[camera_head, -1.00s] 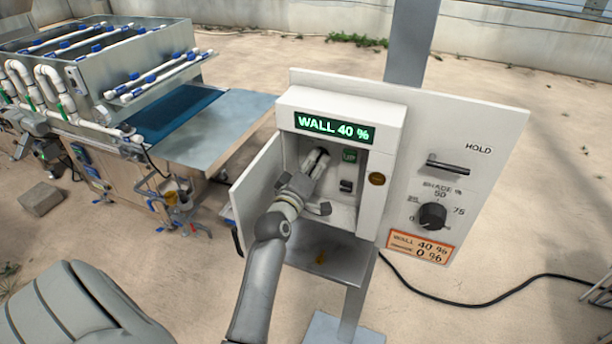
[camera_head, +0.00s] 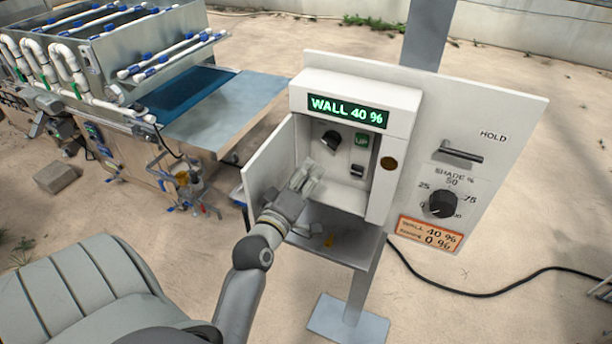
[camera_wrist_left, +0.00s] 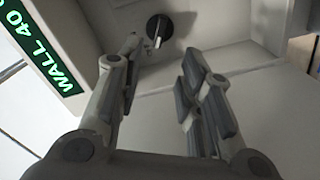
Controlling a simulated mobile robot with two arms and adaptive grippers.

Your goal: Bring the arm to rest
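My left gripper (camera_head: 309,176) is in front of the open control box (camera_head: 361,85), a little below and left of the black knob (camera_head: 331,141) inside it. In the left wrist view the gripper (camera_wrist_left: 165,65) has its fingers apart with nothing between them. The knob (camera_wrist_left: 159,27) shows beyond the fingertips, clear of them. The box display (camera_head: 346,111) reads "WALL 40 %". The box door (camera_head: 268,163) stands open on the left. My right gripper is not in view.
A panel with a HOLD handle (camera_head: 460,151) and a SHADE dial (camera_head: 443,203) is right of the box. A shelf (camera_head: 340,243) sits under the box on a post. A tray seeder machine (camera_head: 226,110) stands at the left. A black cable (camera_head: 480,293) lies on the floor.

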